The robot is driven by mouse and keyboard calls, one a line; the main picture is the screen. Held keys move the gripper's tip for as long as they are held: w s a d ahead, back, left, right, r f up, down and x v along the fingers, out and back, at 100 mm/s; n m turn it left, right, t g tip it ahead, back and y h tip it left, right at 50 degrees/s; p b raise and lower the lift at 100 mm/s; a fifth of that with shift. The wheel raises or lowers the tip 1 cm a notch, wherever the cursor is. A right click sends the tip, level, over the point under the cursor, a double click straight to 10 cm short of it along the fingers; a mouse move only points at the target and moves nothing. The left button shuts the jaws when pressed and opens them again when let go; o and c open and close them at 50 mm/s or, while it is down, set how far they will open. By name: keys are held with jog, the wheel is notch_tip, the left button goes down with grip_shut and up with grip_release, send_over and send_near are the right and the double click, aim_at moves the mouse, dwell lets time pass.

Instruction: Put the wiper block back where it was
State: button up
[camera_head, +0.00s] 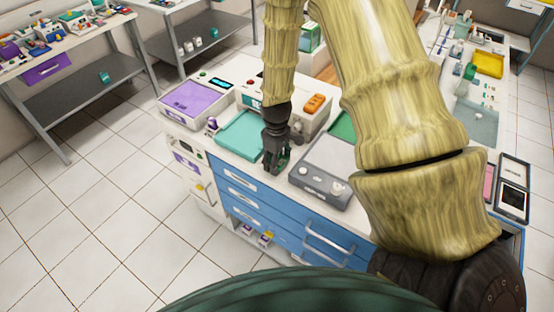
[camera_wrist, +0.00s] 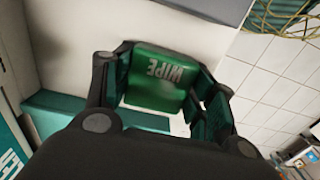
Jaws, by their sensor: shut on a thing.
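The wiper block (camera_wrist: 158,72) is green and carries the word WIPE. In the wrist view it sits between the two dark fingers of my gripper (camera_wrist: 163,82), which is shut on it. In the head view my gripper (camera_head: 275,162) points down near the front edge of the white counter, between the teal tray and the grey device. Only a small green part of the block (camera_head: 284,157) shows there, behind the fingers. I cannot tell whether the block touches the counter.
The teal tray (camera_head: 240,134) lies just left of my gripper, and the grey device (camera_head: 322,182) stands close on the right. A white unit with an orange part (camera_head: 315,103) stands behind. A purple-topped box (camera_head: 194,98) is farther left. Blue drawers (camera_head: 252,195) are below the counter edge.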

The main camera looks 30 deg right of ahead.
jog(key=shift+f, duration=0.15)
jog(key=o, duration=1.2)
jog(key=shift+c, duration=0.2)
notch_tip(320, 180, up, 12)
jog(key=b, duration=0.3)
jog(key=shift+b, duration=0.35)
jog(key=shift+w, duration=0.1)
